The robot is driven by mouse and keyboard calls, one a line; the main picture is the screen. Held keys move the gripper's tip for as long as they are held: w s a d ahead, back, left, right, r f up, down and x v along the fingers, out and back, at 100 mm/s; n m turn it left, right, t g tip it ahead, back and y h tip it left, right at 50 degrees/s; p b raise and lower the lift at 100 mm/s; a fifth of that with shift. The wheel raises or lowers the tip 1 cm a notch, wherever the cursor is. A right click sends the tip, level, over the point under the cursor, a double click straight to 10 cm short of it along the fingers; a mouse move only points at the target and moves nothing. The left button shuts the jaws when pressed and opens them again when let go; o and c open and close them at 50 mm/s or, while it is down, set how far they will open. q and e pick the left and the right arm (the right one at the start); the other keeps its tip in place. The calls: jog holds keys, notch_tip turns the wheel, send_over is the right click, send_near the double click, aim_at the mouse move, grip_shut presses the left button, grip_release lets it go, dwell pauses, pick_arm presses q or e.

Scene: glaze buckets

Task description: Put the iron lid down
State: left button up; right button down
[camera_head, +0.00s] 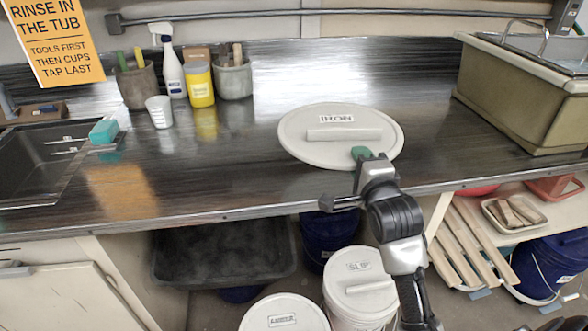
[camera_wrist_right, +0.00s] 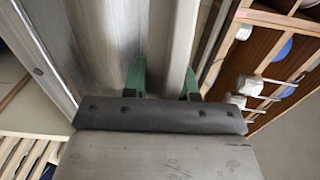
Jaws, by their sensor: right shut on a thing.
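The iron lid (camera_head: 300,145) is a large round off-white lid with an IRON label and a raised bar handle. It appears level, over the counter (camera_head: 240,180) near its front edge; I cannot tell whether it touches the top. My right gripper (camera_head: 362,154) reaches in at the lid's front right side, one green fingertip showing. In the right wrist view the two green fingers of the gripper (camera_wrist_right: 163,82) are shut on a pale bar of the lid (camera_wrist_right: 165,45). My left gripper is not in view.
A white cup (camera_head: 159,112), a spray bottle (camera_head: 172,65), a yellow jar (camera_head: 199,85) and tool pots stand at the back left. A sink (camera_head: 45,155) lies at the left, a tub (camera_head: 510,95) at the right. Lidded buckets (camera_head: 358,275) stand below. Counter left of the lid is clear.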

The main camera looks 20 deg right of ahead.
jog(key=shift+w+d+r, duration=0.35)
jog(key=shift+w+d, duration=0.05)
jog(key=shift+w, duration=0.05)
jog(key=shift+w+a+f, duration=0.1)
jog(key=shift+w+a, duration=0.1)
jog(key=shift+a, duration=0.05)
jog(key=a+f, duration=1)
jog(key=a, duration=0.1)
jog(key=shift+f+b, duration=0.2)
jog(key=shift+b, duration=0.25)
jog(key=shift+f, duration=0.2)
jog(key=c, duration=0.9)
grip_release()
